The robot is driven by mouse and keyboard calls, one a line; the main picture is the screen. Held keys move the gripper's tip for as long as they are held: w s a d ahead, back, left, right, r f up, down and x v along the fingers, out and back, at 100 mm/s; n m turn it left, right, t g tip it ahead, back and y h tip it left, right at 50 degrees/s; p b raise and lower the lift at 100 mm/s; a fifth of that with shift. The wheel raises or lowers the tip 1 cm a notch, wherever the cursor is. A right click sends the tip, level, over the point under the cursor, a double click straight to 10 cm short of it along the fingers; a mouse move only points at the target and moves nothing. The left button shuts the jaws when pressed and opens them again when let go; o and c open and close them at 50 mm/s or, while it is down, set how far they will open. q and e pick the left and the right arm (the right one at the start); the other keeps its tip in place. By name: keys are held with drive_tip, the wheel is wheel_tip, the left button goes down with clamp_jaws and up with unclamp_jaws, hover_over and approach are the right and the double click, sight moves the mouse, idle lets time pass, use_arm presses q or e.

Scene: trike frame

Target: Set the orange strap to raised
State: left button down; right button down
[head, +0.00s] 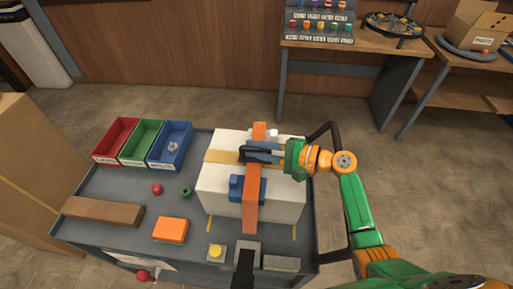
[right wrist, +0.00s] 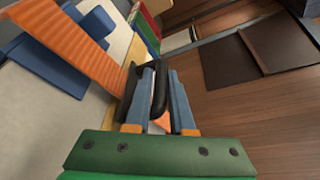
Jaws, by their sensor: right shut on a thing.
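The orange strap (head: 252,205) runs over the top of a white box (head: 222,172) and down its front. It also shows in the right wrist view (right wrist: 72,48). A blue block-like fitting (head: 238,188) sits at the strap near the box's front edge. A black loop handle (head: 250,149) lies at the strap farther back. My right gripper (head: 256,155) reaches in from the right, low over the box. In the right wrist view its blue fingers (right wrist: 163,85) are shut on one bar of the black loop (right wrist: 160,92). My left gripper is out of view.
The box stands on a grey cart (head: 120,220) with a dark rail (head: 332,134) at its right. Red (head: 117,138), green (head: 141,141) and blue (head: 170,144) bins stand at the back left. A brown bar (head: 103,211) and an orange block (head: 171,230) lie left of the box.

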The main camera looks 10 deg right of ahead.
idle(0.8)
drive_tip(key=shift+w+r, duration=0.2)
drive_tip(key=shift+r, duration=0.05)
drive_tip(key=w+r, duration=0.1)
drive_tip(key=w+d+r, duration=0.1)
drive_tip(key=w, duration=0.1)
drive_tip(key=w+r, duration=0.1)
drive_tip(key=r, duration=0.1)
drive_tip(key=shift+w+d+b, duration=0.3)
drive_tip(key=shift+w+d, duration=0.05)
drive_tip(key=w+d+r+b, duration=0.2)
drive_tip(key=w+r+b, duration=0.2)
drive_tip(key=w+b, duration=0.2)
drive_tip(key=shift+w, duration=0.15)
drive_tip(key=c, duration=0.8)
unclamp_jaws()
drive_tip(key=shift+w+f, duration=0.1)
